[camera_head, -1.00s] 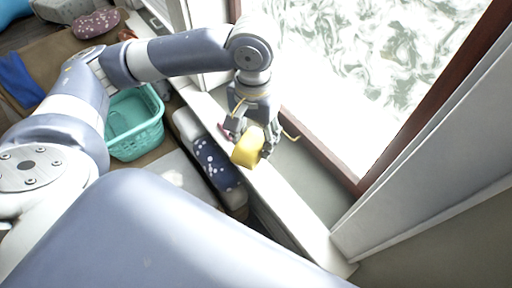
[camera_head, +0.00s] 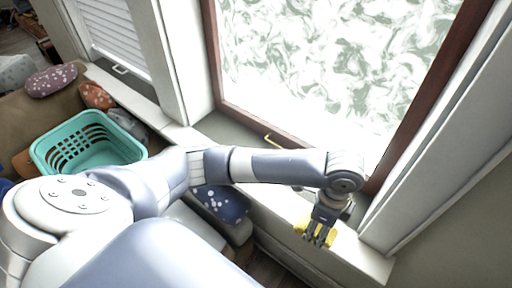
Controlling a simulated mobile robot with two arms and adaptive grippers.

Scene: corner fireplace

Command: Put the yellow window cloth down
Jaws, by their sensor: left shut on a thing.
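The yellow window cloth (camera_head: 331,237) is a small yellow piece, mostly hidden behind the fingers. It shows on both sides of my left gripper (camera_head: 318,238), which is shut on it. The gripper points down over the white window sill (camera_head: 362,262) near its right end. I cannot tell whether the cloth touches the sill. My right gripper is not in view.
The large window (camera_head: 330,60) with a dark wooden frame stands behind the sill. A teal basket (camera_head: 88,146) is at the left. A dark blue dotted cushion (camera_head: 222,204) lies below the sill. A white wall panel (camera_head: 440,150) bounds the right side.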

